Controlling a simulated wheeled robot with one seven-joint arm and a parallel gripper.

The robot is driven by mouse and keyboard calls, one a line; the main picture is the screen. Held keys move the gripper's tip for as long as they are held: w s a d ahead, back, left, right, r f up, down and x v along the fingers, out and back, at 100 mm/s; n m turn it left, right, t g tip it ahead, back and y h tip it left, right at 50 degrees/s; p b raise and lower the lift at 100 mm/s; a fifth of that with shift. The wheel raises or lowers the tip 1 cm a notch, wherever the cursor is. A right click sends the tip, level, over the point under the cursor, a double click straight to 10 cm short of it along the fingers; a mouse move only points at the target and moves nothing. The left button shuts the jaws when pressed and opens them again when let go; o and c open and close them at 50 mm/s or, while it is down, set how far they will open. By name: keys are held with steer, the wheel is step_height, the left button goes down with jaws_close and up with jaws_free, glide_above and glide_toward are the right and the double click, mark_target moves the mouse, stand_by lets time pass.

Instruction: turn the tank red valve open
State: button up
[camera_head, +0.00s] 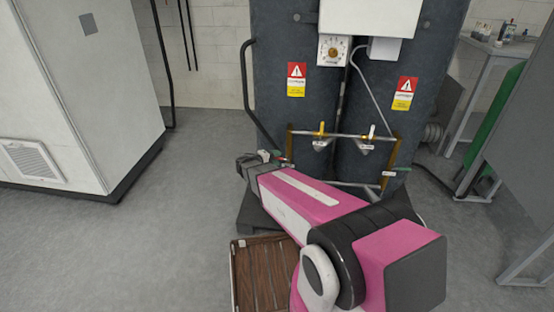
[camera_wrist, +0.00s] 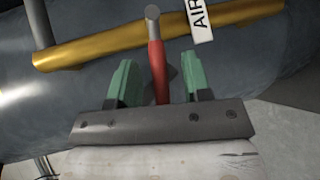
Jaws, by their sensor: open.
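The red valve handle (camera_wrist: 157,75) shows in the wrist view, with a grey round end at its top, beside a brass-coloured pipe (camera_wrist: 100,42). My gripper (camera_wrist: 158,60) has green fingers, spread apart on either side of the red handle. Gaps show between handle and fingers, so it is not clamped. The handle's lower end is hidden behind the gripper's grey bar. In the head view my gripper (camera_head: 278,158) is at the lower front of the left dark tank (camera_head: 275,105). The valve is small and partly hidden there.
A white "AIR" tag (camera_wrist: 199,18) hangs by the pipe. Yellow-handled (camera_head: 321,129) and white-handled (camera_head: 371,132) valves sit on the pipe frame above my gripper. A wooden pallet (camera_head: 240,275) lies below my arm. A white cabinet (camera_head: 110,90) stands left, with clear floor between.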

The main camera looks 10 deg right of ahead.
steer(key=shift+w+d+f, duration=0.1)
steer(key=shift+w+d, duration=0.1)
steer(key=shift+d, duration=0.25)
jaws_close()
steer(key=y, duration=0.1)
steer(key=r+m+y, duration=0.2)
steer(key=shift+s+d, duration=0.25)
steer(key=shift+d, duration=0.05)
steer(key=shift+s+d+r+m+y, duration=0.1)
steer(key=shift+d+r+m+y, duration=0.2)
steer(key=shift+y, duration=0.35)
steer(key=shift+w+d+r+m+y, duration=0.15)
steer(key=shift+m+y, duration=0.3)
steer(key=shift+y, duration=0.25)
steer(key=shift+s+d+r+m+y, duration=0.15)
steer(key=shift+r+m+y, duration=0.15)
steer(key=shift+y, duration=0.35)
